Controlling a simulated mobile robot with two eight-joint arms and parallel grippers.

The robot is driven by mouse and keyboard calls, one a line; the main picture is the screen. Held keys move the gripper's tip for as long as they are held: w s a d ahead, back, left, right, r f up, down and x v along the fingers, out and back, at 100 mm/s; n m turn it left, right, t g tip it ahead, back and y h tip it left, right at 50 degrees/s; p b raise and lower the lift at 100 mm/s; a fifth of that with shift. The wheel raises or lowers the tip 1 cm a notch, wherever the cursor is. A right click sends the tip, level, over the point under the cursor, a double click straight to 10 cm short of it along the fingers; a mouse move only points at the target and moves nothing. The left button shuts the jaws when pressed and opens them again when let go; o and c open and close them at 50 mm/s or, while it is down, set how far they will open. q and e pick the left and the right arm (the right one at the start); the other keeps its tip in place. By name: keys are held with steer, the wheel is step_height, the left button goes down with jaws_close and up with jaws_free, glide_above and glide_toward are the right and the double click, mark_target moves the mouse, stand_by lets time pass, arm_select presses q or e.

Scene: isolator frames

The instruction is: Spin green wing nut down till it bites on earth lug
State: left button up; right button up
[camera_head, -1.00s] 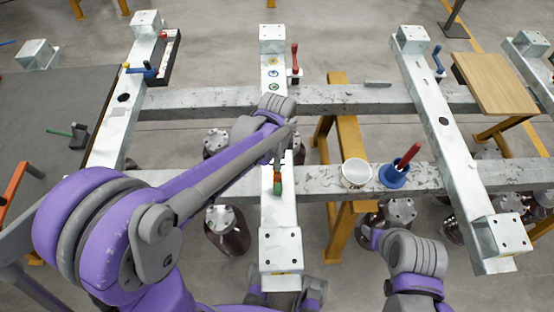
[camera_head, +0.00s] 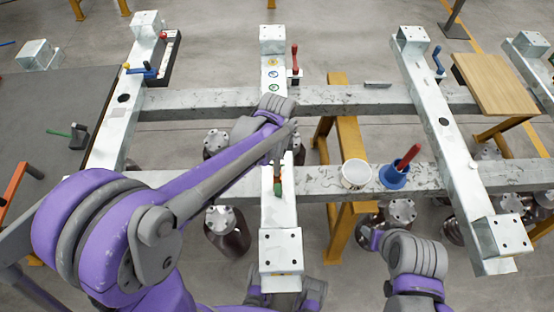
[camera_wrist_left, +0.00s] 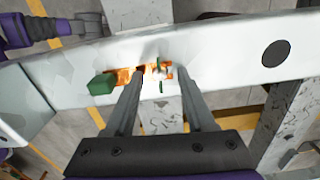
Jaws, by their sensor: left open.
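The green wing nut (camera_wrist_left: 160,86) shows edge-on in the left wrist view, over an orange-copper strip (camera_wrist_left: 122,76) that looks like the earth lug. Both are on the pale metal beam (camera_wrist_left: 225,62). A green block (camera_wrist_left: 102,84) sits at the strip's left end; in the head view green (camera_head: 278,189) shows on the near middle beam. My left gripper (camera_wrist_left: 160,72) is open, its fingers apart on either side of the wing nut. Contact between fingers and nut cannot be told. My right arm shows at lower right in the head view, its gripper out of sight.
A white cup (camera_head: 356,174) and a blue holder (camera_head: 394,176) with a red-handled tool (camera_head: 407,156) stand on the cross beam to the right. A red-handled lever (camera_head: 295,60) rises farther back. A bracket block (camera_head: 281,250) stands at the beam's near end.

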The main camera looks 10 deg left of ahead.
arm_select(q)
step_height(320, 180, up, 11)
steer(key=p, duration=0.1)
stand_by(0.5)
steer(key=shift+f, duration=0.1)
steer(key=s+a+r+n+t+p, duration=0.1)
steer(key=s+a+n+t+p, duration=0.4)
steer(key=s+n, duration=0.9)
steer(key=shift+a+n, duration=0.8)
steer(key=shift+a, duration=0.2)
